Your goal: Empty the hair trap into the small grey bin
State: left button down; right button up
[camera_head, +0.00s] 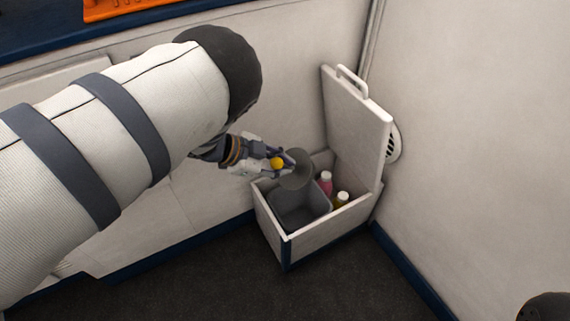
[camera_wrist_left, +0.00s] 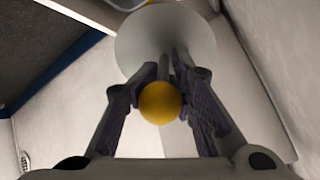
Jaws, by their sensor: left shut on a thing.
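My left gripper (camera_head: 284,164) is shut on the hair trap (camera_head: 298,175), a grey disc with a round yellow knob. The wrist view shows the yellow knob (camera_wrist_left: 160,102) between the fingers of the left gripper (camera_wrist_left: 165,75), with the pale grey disc (camera_wrist_left: 180,38) beyond the fingertips. In the head view the disc is tilted and held above the back part of the small grey bin (camera_head: 290,212), hiding some of it. The bin stands open inside a white box; I see no hair in the part in view. My right gripper is not in view.
The white box (camera_head: 325,235) stands in the corner, its lid (camera_head: 355,130) raised upright on the right. A pink bottle (camera_head: 325,185) and a yellowish bottle (camera_head: 341,200) stand beside the bin. A round vent (camera_head: 394,143) is on the wall. The dark floor in front is clear.

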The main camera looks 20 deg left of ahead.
pick_arm(q)
jog(key=f+t+h+b, duration=0.1)
jog(key=t+h+b, duration=0.2)
jog(key=f+t+h+b, duration=0.2)
jog(key=t+h+b, duration=0.1)
jog(key=s+a+f+t+h+b, duration=0.1)
jog(key=f+t+h+b, duration=0.1)
jog(key=t+h+b, duration=0.1)
jog(key=shift+f+m+t+h, duration=0.15)
jog(key=shift+m+t+h, duration=0.25)
jog(key=shift+h, duration=0.1)
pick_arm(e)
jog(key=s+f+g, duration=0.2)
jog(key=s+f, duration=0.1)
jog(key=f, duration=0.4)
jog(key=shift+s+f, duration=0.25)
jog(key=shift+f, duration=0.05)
pick_arm(q)
jog(key=shift+d, duration=0.1)
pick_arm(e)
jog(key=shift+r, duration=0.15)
